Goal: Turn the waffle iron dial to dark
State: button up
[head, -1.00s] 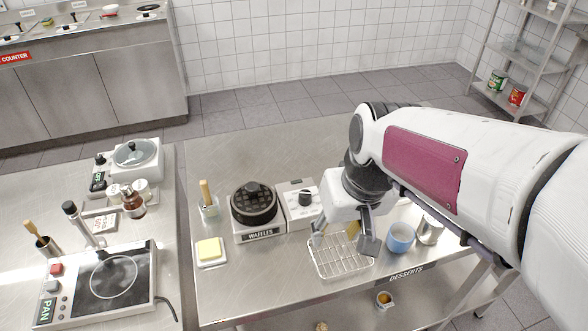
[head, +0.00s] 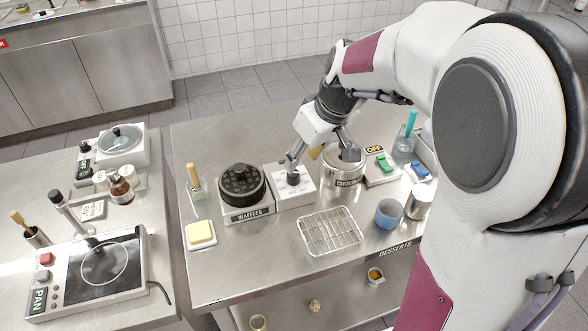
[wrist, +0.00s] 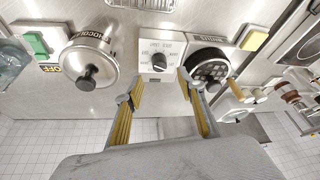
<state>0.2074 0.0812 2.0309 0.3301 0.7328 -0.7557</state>
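The waffle iron (head: 240,186) is round, black and closed on a steel base marked WAFFLES. Beside it on the right is a white control box (head: 306,188) with a black dial (head: 293,179). In the wrist view the dial (wrist: 159,63) sits on the box's face below small print, too small to read surely. I cannot tell which mark it points to. My gripper (head: 318,160) is above the box, fingers spread, with nothing between them. In the head view its left finger overlaps the dial's upper edge; I cannot tell whether they touch.
The chocolate pot (head: 343,165) stands close to the box's right. A wire rack (head: 330,231) lies in front, with a blue cup (head: 388,213) and a steel jug (head: 418,202) to its right. The steel table is clear behind the waffle iron.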

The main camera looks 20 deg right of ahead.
aim_at(294, 173)
jog(key=shift+n, duration=0.4)
jog(key=shift+w+f, duration=0.1)
jog(key=shift+f, duration=0.05)
jog(key=shift+x, duration=3.75)
jog(key=shift+c, duration=0.4)
jog(key=c, duration=1)
